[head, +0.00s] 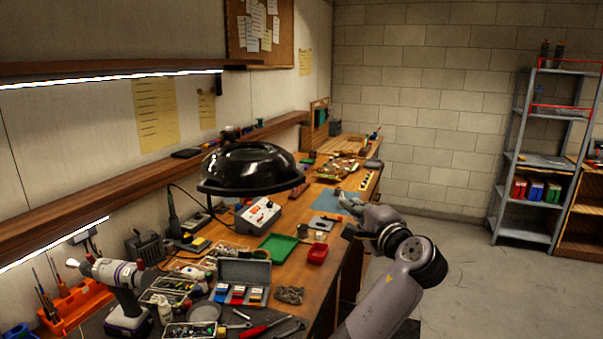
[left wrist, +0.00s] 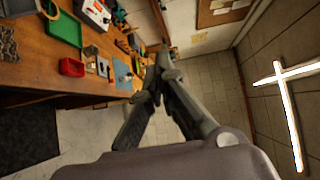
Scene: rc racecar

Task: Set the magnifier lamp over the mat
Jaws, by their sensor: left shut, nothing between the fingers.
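The magnifier lamp (head: 250,168) appears to be the large glossy black dome in the head view, over the middle of the bench; how it is supported is hidden. The blue mat (head: 334,203) lies farther along the bench, to the right of the dome. It also shows in the left wrist view (left wrist: 122,74). My left gripper (head: 343,198) is shut and empty, in front of the mat near the bench's right edge. In the left wrist view its fingers (left wrist: 162,62) are together, with the mat to their left. The lamp does not show there. My right gripper is not in view.
A green tray (head: 277,248), a red bin (head: 317,254) and a soldering station (head: 259,215) stand on the bench (head: 318,291). A drill (head: 122,290) and an open grey case (head: 244,270) are nearer. The floor to the right is clear up to a metal shelf (head: 520,234).

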